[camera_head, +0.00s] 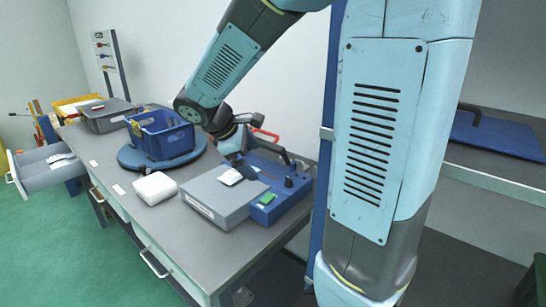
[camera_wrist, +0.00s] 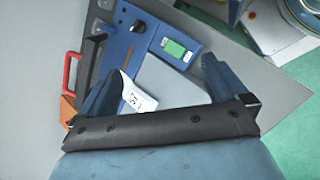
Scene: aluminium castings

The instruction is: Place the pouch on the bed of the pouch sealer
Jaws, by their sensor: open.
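The pouch sealer (camera_head: 283,187) is a blue machine with a green display, a dark knob and a red handle, on the grey workbench. It also shows in the wrist view (camera_wrist: 150,42). A grey flat-topped bed (camera_head: 207,196) adjoins its left side. The small white pouch (camera_head: 231,176), with dark print, lies on or just over this grey top by the blue body; exact contact is unclear. In the wrist view the pouch (camera_wrist: 138,97) is beside the left finger, partly hidden by my gripper. My gripper (camera_wrist: 163,82) is open, its fingers spread low above the bed.
A white block (camera_head: 155,188) sits left of the bed. A blue crate (camera_head: 160,135) stands on a round blue turntable behind it. A grey bin (camera_head: 105,116) is at the far end. The bench front (camera_head: 205,250) is clear.

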